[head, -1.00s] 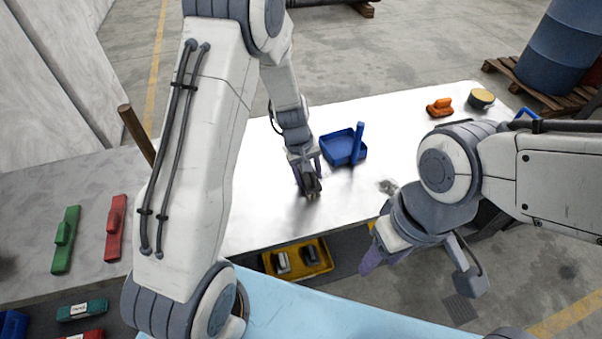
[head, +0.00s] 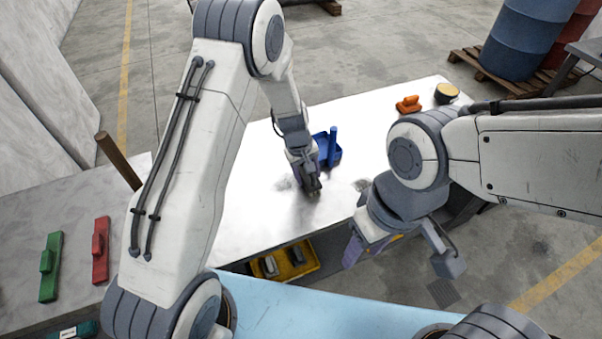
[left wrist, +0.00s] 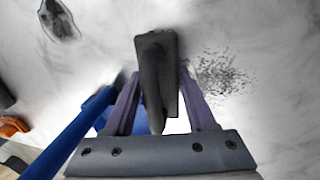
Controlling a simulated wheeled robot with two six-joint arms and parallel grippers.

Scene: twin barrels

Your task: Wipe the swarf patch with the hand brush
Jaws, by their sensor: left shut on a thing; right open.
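My left gripper (head: 314,186) is shut on a dark hand brush, low over the white table (head: 255,215). In the left wrist view the brush (left wrist: 158,75) is between the fingers of the left gripper (left wrist: 160,95); whether its bristles touch the table is unclear. A speckled grey swarf patch (left wrist: 222,74) lies just beside the brush in that view. In the head view this patch (head: 286,184) appears left of the left gripper. My right gripper (head: 400,258) is open and empty near the table's front right edge.
A blue dustpan (head: 333,150) stands just behind the left gripper. An orange object (head: 408,105) and a yellow-topped round one (head: 447,93) sit at the far right. A yellow bin (head: 300,266) is below the front edge.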

